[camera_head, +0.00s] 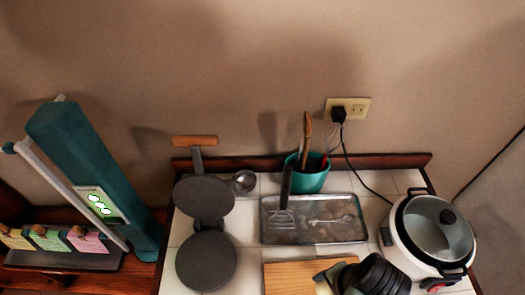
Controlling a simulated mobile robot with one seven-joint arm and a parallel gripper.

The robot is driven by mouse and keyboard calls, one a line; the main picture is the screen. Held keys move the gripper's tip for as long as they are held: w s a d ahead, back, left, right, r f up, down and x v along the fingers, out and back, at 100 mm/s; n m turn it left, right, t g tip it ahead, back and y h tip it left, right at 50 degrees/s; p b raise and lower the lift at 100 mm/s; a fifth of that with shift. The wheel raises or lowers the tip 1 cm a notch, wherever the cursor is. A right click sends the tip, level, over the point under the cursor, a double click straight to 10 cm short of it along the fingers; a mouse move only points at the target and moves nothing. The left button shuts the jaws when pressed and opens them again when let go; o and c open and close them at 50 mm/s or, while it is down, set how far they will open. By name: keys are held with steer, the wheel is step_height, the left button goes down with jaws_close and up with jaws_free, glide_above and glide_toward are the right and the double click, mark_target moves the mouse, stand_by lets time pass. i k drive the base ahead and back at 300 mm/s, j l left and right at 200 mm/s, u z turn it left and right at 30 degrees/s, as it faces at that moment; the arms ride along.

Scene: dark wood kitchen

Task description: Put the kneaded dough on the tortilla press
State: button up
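The tortilla press (206,262) stands open on the white tiled counter, left of centre. Its lower round plate is bare, and its upper plate (204,195) is tilted back toward the wall with a wooden handle. My gripper (326,281) is at the bottom edge, over or beside the wooden board (290,279), to the right of the press. The dark wrist hides part of the board, and I cannot see whether the fingers are open or shut. A small pale patch shows by the fingers; I cannot tell if it is the dough.
A metal tray (345,231) with utensils lies behind the board. A teal pot (308,178) of utensils stands by the wall, with a ladle (244,181) to its left. A white cooker (431,235) stands close on the right. Bare tiles separate press and board.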

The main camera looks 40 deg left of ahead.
mark_target(206, 259)
steer(key=j+u, duration=0.1)
steer(key=u, duration=0.3)
steer(key=j+u, duration=0.1)
steer(key=u, duration=0.7)
steer(key=i+j, duration=0.05)
